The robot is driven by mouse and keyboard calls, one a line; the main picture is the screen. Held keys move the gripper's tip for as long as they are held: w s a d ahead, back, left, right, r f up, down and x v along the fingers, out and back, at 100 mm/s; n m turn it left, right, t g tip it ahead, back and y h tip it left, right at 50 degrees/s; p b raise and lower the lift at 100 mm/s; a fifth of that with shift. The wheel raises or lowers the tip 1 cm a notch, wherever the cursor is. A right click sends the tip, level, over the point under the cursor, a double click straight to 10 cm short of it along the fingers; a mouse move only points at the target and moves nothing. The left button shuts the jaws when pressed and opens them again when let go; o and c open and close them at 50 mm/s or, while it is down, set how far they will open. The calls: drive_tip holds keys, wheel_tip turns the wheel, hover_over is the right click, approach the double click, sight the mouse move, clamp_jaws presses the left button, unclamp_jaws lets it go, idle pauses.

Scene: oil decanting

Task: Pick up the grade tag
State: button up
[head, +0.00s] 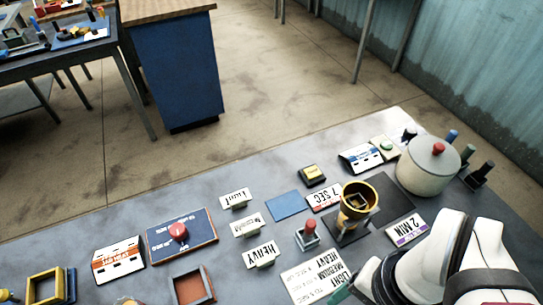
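Three white tags with black upside-down lettering stand on the grey table in the head view: a light tag (235,198), a middle tag (248,225) with lettering too small to read surely, and a heavy tag (261,254). I cannot tell which one is the grade tag. My white and black arm enters at the bottom right. A dark green piece at its left end, perhaps part of my gripper (342,293), shows at the bottom edge, right of the tags and apart from them. The fingers are not clear, so their opening and any held thing are hidden.
A brass cup (357,203) on a dark stand and a red-knobbed post (307,235) stand right of the tags. A white pot (428,166) is at the far right. A blue panel with a red button (180,236) lies left. A blue square (285,205) lies flat.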

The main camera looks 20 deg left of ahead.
drive_tip(key=w+a+f+n+g+h, duration=0.15)
drive_tip(key=w+n+h, duration=0.3)
drive_tip(key=n, duration=0.45)
drive_tip(key=n+t+h, duration=0.2)
drive_tip(key=n+t, duration=1.3)
drive_tip(key=n, duration=1.1)
approach(247, 232)
drive_tip(key=shift+n, duration=0.3)
drive_tip(key=x, duration=1.1)
drive_tip(key=shift+w+d+f, duration=0.1)
drive_tip(key=shift+w+d, duration=0.05)
drive_tip(key=shift+w, duration=0.1)
drive_tip(key=shift+w+d+f, duration=0.1)
drive_tip(key=shift+w+f, duration=0.05)
drive_tip(key=shift+w, duration=0.15)
clamp_jaws()
